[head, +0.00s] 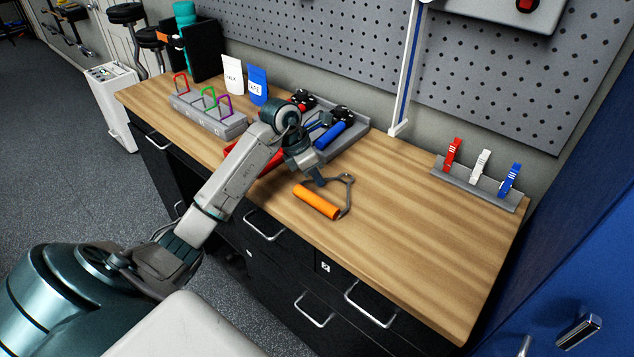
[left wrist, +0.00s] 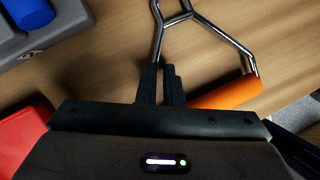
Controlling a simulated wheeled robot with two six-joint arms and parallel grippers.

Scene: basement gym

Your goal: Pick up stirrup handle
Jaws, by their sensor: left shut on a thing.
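The stirrup handle has an orange grip (head: 317,201) and a bent metal frame (head: 348,195). It is at or just above the wooden bench top; I cannot tell whether it touches the wood. My left gripper (head: 319,181) reaches down over it from the left and is shut on one arm of its metal frame. In the left wrist view the metal frame (left wrist: 220,34) runs up from between the dark fingers (left wrist: 160,86), and the orange grip (left wrist: 228,93) lies to their right, partly hidden by the gripper body. My right gripper is not in view.
A grey tray (head: 352,134) with blue- and red-handled items stands behind my gripper. A red object (head: 238,152) is partly hidden by my arm. A rack with colored clips (head: 210,120) is left, a clip holder (head: 478,182) right. Pegboard closes the back. The right front bench is clear.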

